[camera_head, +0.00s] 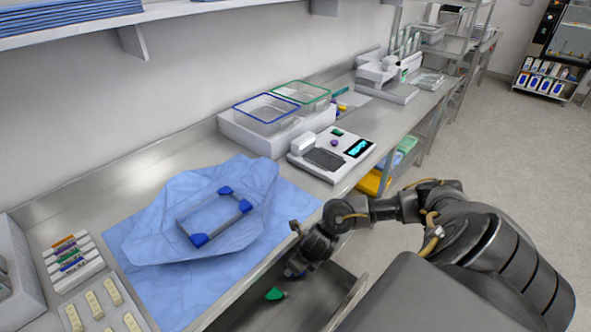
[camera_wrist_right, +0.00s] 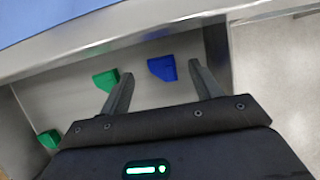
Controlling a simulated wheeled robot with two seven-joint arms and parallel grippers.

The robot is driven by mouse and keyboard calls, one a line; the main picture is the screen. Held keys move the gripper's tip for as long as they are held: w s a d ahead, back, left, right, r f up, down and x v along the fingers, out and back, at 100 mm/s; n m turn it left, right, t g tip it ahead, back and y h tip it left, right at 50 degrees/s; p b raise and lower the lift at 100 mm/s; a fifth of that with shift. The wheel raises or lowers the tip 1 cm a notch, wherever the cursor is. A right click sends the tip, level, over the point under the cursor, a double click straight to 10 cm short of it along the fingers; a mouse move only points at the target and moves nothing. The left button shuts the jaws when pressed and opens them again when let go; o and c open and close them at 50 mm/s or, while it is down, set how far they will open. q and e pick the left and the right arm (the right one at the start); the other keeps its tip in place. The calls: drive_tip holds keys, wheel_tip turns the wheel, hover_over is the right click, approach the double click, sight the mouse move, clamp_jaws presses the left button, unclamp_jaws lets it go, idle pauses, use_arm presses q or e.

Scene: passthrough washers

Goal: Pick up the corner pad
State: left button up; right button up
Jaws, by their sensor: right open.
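In the right wrist view, a blue corner pad (camera_wrist_right: 162,68) lies in an open drawer, just beyond and between my right gripper's fingertips (camera_wrist_right: 160,70). A green corner pad (camera_wrist_right: 105,80) is beside the left finger, and another green pad (camera_wrist_right: 48,138) lies farther left. My right gripper is open and appears empty. In the head view it reaches down over the drawer (camera_head: 330,290), where one green pad (camera_head: 275,293) shows. A grey rectangular frame (camera_head: 212,213) on blue wrap has blue pads on three corners; its left corner looks bare. My left gripper is out of view.
The steel counter edge (camera_wrist_right: 130,40) runs close above the drawer. On the counter are the blue wrap (camera_head: 160,250), a scale (camera_head: 328,158), wire baskets (camera_head: 268,113) in a white holder, and label racks (camera_head: 70,262) at the left.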

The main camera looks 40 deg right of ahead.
drive_tip(key=shift+f, duration=0.15)
drive_tip(key=x, duration=0.5)
drive_tip(key=shift+p, duration=0.35)
drive_tip(key=c, duration=1)
drive_tip(key=shift+c, duration=0.2)
